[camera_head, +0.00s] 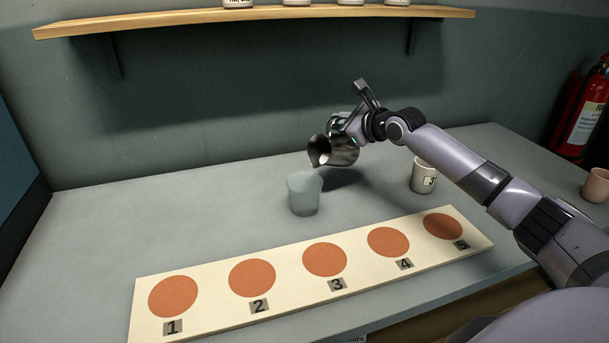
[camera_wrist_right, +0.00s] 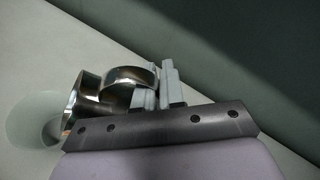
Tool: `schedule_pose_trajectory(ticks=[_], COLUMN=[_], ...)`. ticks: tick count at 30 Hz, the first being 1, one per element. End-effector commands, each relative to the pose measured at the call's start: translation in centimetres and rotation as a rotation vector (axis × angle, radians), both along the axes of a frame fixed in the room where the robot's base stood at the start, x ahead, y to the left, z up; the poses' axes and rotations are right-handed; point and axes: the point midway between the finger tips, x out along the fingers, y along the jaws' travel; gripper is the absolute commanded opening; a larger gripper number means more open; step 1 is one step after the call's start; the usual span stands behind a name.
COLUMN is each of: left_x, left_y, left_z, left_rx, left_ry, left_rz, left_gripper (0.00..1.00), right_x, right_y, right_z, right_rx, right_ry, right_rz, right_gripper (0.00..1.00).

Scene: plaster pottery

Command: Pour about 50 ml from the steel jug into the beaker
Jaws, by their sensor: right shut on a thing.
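The steel jug (camera_head: 343,150) is tilted above the table, its mouth facing left and down toward the beaker. My right gripper (camera_head: 342,121) is shut on the jug, and the hold is partly hidden in the head view. In the right wrist view the gripper's fingers (camera_wrist_right: 158,88) close on the jug's curved handle (camera_wrist_right: 130,80). The translucent beaker (camera_head: 304,195) stands upright on the table, below and left of the jug's mouth. The beaker also shows blurred in the right wrist view (camera_wrist_right: 38,115). No stream is visible between them. My left gripper is not in view.
A cream board (camera_head: 205,320) with orange discs numbered 1 to 5 lies along the table's front. A white cup marked 3 (camera_head: 424,176) stands right of the jug. A pink cup (camera_head: 596,186) is at the far right. The table's left side is clear. A shelf (camera_head: 250,14) hangs above.

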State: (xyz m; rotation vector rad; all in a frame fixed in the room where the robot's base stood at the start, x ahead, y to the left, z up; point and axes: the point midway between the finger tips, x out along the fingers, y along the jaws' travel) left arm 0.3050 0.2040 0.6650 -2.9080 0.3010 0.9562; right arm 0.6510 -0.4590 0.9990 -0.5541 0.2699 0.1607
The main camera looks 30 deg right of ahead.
Motion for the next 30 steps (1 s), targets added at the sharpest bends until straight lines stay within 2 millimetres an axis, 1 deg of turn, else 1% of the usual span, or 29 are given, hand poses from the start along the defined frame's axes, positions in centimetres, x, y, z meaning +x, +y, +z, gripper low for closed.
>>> schedule_pose_trajectory(ticks=[1, 5, 14, 25, 30], left_x=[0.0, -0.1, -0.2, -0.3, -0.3], left_y=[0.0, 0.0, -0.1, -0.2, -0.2], left_z=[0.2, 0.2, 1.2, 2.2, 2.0], left_rx=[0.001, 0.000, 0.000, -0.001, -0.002], left_ry=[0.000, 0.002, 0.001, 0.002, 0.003], left_rz=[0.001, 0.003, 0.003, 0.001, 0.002], left_gripper=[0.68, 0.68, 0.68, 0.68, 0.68], right_x=[0.0, 0.0, -0.1, -0.5, -0.5], right_y=[0.1, 0.2, 0.6, 2.0, 2.0], right_z=[0.4, 0.5, 1.1, 1.7, 1.6], right_rx=[-0.004, -0.021, -0.069, -0.141, -0.148], right_ry=[-0.007, -0.010, -0.023, -0.041, -0.044], right_rz=[0.001, 0.001, 0.001, 0.002, 0.000], right_gripper=[0.00, 0.00, 0.00, 0.00, 0.00])
